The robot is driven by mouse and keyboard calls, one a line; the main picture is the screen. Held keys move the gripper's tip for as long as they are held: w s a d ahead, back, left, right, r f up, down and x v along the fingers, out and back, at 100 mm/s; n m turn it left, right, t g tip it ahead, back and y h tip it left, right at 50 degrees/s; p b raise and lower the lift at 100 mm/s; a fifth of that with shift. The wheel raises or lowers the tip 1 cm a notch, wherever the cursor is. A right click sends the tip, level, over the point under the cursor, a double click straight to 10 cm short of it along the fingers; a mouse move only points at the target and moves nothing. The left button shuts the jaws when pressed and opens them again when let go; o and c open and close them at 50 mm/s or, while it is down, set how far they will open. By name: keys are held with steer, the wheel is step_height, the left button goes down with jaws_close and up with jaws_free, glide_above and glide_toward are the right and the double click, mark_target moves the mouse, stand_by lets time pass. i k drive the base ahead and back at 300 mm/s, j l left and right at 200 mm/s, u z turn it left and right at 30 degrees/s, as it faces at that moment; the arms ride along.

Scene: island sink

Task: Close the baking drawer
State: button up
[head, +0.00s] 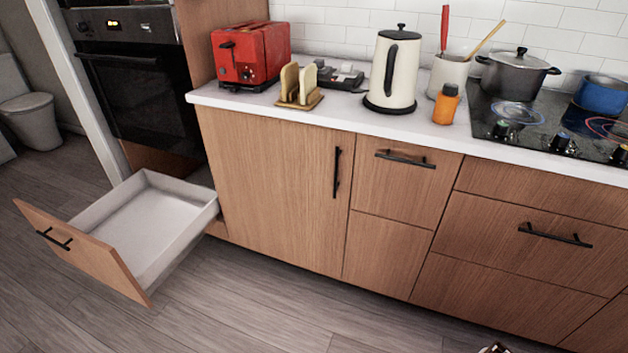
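The open drawer (143,215) is low at the left, below the black oven. It is pulled far out over the floor. Its inside is white and looks empty. Its wooden front panel (85,254) faces the lower left and has a black bar handle (54,239). The drawer's back end is in its opening beside the wooden cabinet. My gripper does not show clearly in the head view.
The oven (135,85) is above the drawer. The counter (325,115) holds a red toaster (252,54), a kettle (394,70) and pots on a black cooktop (555,120). The cabinets beside the drawer are shut. Wooden floor (230,310) in front is mostly clear. A small unclear piece (495,348) shows at the bottom edge.

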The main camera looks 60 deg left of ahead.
mark_target(131, 239)
steer(key=i+u, duration=0.15)
steer(key=u, duration=0.25)
steer(key=i+l+u, duration=0.1)
steer(key=u, duration=0.35)
steer(key=i+u, duration=0.1)
steer(key=u, duration=1.85)
